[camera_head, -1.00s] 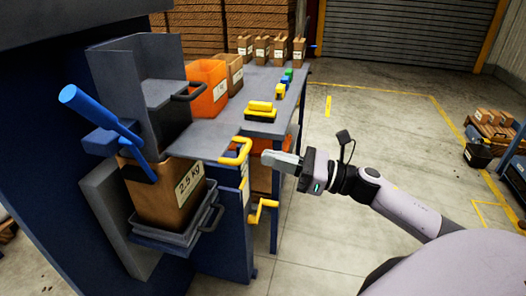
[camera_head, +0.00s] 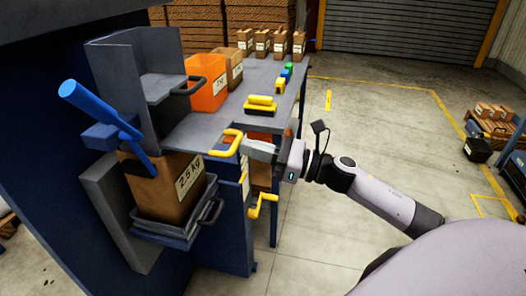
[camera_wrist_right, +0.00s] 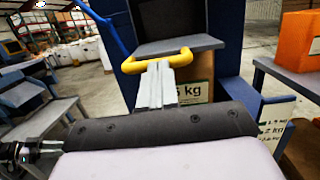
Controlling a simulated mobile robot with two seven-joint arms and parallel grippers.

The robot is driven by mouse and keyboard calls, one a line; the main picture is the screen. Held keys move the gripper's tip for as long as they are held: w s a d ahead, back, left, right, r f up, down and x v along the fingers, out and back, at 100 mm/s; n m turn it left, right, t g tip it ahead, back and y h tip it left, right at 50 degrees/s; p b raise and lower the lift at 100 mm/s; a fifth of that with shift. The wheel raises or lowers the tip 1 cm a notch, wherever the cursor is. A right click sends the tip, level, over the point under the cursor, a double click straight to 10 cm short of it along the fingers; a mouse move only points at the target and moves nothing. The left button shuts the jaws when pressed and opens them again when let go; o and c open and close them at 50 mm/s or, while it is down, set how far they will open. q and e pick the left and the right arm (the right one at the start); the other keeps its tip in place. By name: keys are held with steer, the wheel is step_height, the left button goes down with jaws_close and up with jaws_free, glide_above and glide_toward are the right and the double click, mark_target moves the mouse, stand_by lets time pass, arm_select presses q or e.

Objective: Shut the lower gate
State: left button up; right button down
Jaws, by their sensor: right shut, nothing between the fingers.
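A grey plate gate (camera_head: 192,136) with a yellow handle (camera_head: 232,134) sticks out of the machine above the 2.5 kg paper bag (camera_head: 165,192). I take it as the lower gate. Another grey plate with a dark handle (camera_head: 190,85) lies higher. My right gripper (camera_head: 250,146) is shut and empty, its fingertips at the yellow handle's outer side. In the right wrist view the fingertips (camera_wrist_right: 158,70) overlap the handle (camera_wrist_right: 155,60), the gate's plate (camera_wrist_right: 195,44) behind it; contact is unclear. What looks like my left gripper (camera_wrist_right: 42,150) shows at the left edge; its fingers are unclear.
A yellow crank-shaped handle (camera_head: 263,206) sits lower on the machine's side. The bag stands on a grey platform with a dark handle (camera_head: 212,211). The bench behind holds an orange bin (camera_head: 207,90) and paper bags. Open floor lies to the right.

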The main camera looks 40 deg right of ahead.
mark_target(209, 137)
steer(key=x, duration=0.3)
steer(key=f+b+x, duration=0.1)
steer(key=x, duration=0.5)
steer(key=shift+w+f+b, duration=0.2)
steer(key=shift+f+b, duration=0.05)
steer(key=shift+b, duration=0.1)
steer(key=shift+w+a, duration=0.2)
steer(key=shift+w, duration=0.05)
steer(key=shift+r, duration=0.1)
arm_select(q)
steer(key=shift+d+f, duration=0.15)
steer(key=shift+f, duration=0.8)
arm_select(e)
steer(key=shift+r, duration=0.1)
arm_select(q)
steer(key=shift+s+f, duration=0.1)
